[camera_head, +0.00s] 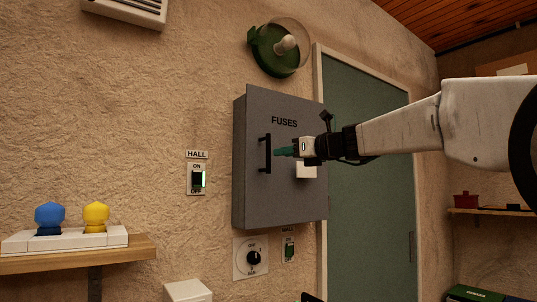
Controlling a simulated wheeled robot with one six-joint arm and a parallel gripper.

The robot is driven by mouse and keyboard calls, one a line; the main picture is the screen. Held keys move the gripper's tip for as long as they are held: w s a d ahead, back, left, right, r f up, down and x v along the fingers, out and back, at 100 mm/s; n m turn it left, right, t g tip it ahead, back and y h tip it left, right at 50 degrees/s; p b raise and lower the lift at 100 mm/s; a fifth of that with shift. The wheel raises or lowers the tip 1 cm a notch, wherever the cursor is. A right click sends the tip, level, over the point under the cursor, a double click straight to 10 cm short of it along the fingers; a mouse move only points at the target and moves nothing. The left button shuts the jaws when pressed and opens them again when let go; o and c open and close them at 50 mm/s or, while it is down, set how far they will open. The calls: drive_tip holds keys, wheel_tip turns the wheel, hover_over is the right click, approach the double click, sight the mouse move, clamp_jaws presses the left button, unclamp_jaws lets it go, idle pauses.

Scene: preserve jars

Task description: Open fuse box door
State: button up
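The grey fuse box (239,170) hangs on the wall in the middle of the head view. Its door (285,205) is marked FUSES and looks shut. A black upright bar handle (267,153) is on the door's left part. I cannot tell whether the fingertips touch the handle. The fingers are seen side-on and overlap, so their opening is hidden. My gripper covers part of the door's middle.
A HALL switch (197,179) is left of the box. A round lamp (280,48) is above, and a green room door (372,210) is behind to the right. A wooden shelf (75,260) is at lower left.

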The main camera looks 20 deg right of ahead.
sight(268, 152)
drive_tip(key=shift+m, duration=0.3)
drive_tip(key=x, duration=0.5)
drive_tip(key=r+x, duration=0.1)
drive_tip(key=x, duration=0.1)
drive_tip(key=shift+w+f, duration=0.1)
drive_tip(key=shift+w, duration=0.4)
clamp_jaws()
